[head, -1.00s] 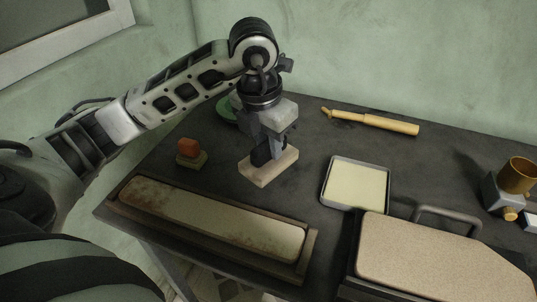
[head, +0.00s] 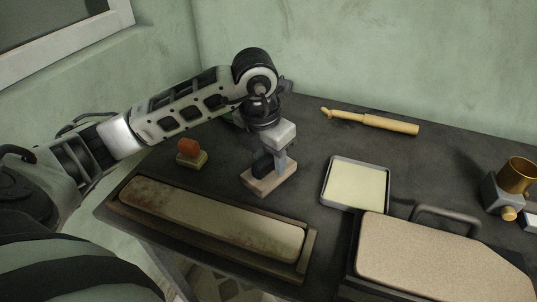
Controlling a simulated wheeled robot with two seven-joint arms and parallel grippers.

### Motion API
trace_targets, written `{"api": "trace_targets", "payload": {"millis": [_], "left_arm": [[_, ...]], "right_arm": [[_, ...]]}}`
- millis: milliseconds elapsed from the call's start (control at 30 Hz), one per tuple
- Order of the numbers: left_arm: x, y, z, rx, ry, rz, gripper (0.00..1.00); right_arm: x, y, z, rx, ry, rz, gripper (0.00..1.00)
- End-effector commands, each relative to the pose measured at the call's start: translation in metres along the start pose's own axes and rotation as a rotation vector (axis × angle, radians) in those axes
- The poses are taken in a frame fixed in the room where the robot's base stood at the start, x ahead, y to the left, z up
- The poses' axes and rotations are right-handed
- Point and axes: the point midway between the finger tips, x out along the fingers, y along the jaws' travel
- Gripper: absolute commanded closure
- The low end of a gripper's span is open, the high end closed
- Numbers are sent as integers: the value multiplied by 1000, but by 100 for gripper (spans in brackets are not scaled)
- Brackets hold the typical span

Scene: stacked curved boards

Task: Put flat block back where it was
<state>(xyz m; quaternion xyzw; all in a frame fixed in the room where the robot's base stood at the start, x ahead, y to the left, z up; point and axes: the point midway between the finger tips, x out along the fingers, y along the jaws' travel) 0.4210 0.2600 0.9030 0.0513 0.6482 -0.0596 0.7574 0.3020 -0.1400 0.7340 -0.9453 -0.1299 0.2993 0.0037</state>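A pale wooden flat block (head: 262,188) is at the middle of the dark table. My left gripper (head: 270,166) points down over it, with its fingers at the block's top. The block has moved together with the gripper, so it looks shut on it. The fingertips are partly hidden, and I cannot tell whether the block touches the table or is just above it. My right gripper is not in view.
A long worn board in a tray (head: 210,218) lies in front. An orange-topped small block (head: 189,149) stands left. A square pale tray (head: 356,186), a speckled board (head: 435,262), a wooden-handled tool (head: 370,121) and a brass cup (head: 517,175) are to the right.

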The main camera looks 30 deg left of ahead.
Motion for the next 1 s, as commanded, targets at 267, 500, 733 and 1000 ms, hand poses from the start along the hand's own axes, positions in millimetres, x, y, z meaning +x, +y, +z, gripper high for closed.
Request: {"api": "trace_targets", "payload": {"millis": [267, 500, 733, 1000], "left_arm": [[-10, 0, 1, 0, -3, 0, 55], [-58, 0, 2, 1, -7, 1, 55], [-103, 0, 1, 0, -6, 1, 55], [-124, 0, 1, -1, 0, 0, 55]], "right_arm": [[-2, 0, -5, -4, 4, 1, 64], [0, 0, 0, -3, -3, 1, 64], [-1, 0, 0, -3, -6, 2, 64], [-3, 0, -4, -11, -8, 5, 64]]}}
